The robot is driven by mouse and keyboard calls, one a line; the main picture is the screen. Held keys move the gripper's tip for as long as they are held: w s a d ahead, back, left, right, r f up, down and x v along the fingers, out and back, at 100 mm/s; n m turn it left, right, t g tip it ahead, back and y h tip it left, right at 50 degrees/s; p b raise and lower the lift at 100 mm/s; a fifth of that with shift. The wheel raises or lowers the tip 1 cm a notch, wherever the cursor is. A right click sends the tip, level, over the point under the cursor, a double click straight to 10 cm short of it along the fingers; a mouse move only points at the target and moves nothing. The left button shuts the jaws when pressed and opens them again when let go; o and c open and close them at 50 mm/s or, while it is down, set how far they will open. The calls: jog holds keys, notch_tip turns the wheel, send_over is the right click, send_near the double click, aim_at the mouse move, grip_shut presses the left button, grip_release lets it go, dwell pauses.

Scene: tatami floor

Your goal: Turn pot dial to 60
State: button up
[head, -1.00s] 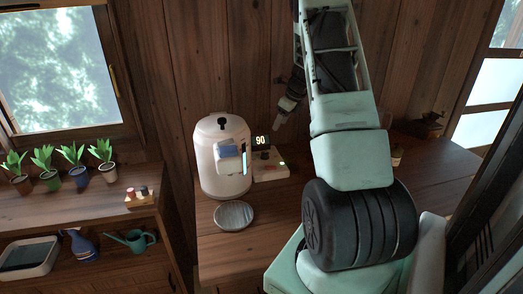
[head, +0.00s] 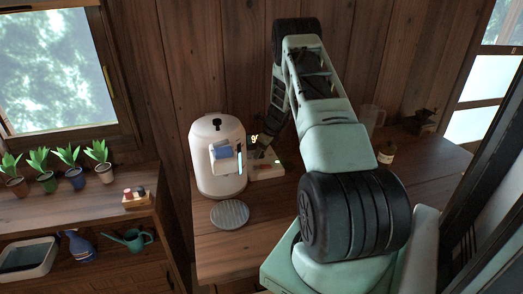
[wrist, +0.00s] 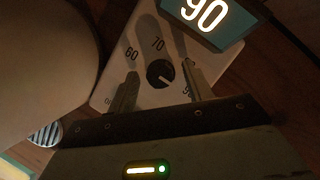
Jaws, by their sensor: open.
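The white pot (head: 218,175) stands on the wooden counter. The control panel (head: 268,172) is to its right, partly hidden by my arm. In the wrist view the black dial (wrist: 160,73) sits on the pale panel face (wrist: 117,75), with marks 60 and 70 readable and others partly covered. Its light pointer line runs to the lower right, and the display (wrist: 207,12) reads 90. My gripper (wrist: 162,84) is open, its two fingers either side of the dial with gaps visible. In the head view its fingertips are hard to make out.
A round ribbed plate (head: 230,214) lies in front of the pot. The pot's pale curved side (wrist: 45,50) fills the wrist view's left. A jar (head: 386,154) and a grinder (head: 420,122) stand to the right. The counter's front is clear.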

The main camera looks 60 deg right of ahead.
jog(key=c, duration=1)
